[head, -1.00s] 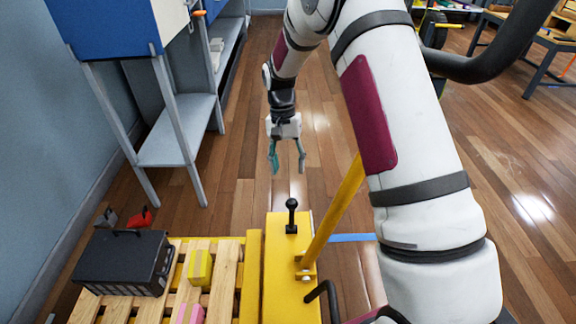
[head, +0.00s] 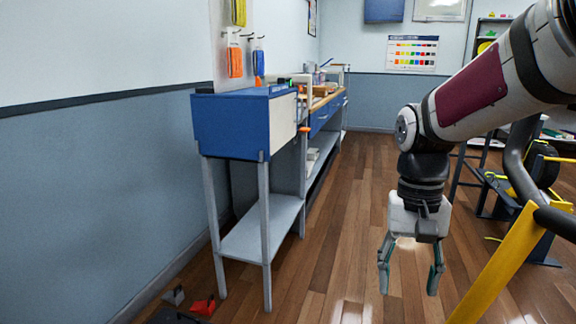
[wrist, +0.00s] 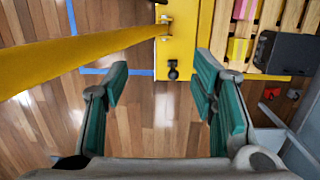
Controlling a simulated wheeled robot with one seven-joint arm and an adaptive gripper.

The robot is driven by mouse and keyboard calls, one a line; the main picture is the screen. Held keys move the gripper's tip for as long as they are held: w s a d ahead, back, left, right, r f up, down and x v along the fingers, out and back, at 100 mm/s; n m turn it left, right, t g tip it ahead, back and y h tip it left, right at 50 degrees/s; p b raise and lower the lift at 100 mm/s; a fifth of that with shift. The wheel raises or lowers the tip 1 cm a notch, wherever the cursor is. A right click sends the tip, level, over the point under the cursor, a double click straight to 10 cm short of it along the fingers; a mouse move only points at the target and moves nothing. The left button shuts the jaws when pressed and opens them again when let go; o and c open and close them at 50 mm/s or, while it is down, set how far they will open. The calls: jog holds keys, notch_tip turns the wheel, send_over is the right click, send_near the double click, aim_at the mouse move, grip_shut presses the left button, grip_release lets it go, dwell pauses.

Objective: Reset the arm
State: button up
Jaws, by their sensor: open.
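My gripper (head: 411,268) hangs from my bent white arm on the right side of the head view, fingers pointing down. Its two teal-padded fingers are spread apart with nothing between them. In the wrist view my gripper (wrist: 160,95) is open over the wooden floor (wrist: 165,120), with empty space between the pads.
A blue cabinet (head: 235,125) on grey legs stands along the left wall, with a workbench behind it. A yellow bar (head: 500,262) is close to my arm. The wrist view shows a black case (wrist: 284,54) on a pallet (wrist: 283,14). Open floor lies ahead.

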jog(key=s+r+n+t, duration=0.2)
jog(key=s+n, duration=0.2)
jog(key=s, duration=2)
notch_tip(320, 180, up, 30)
jog(key=t+p, duration=0.3)
jog(key=p, duration=2.5)
jog(key=shift+a+t, duration=0.15)
jog(key=shift+t, duration=0.25)
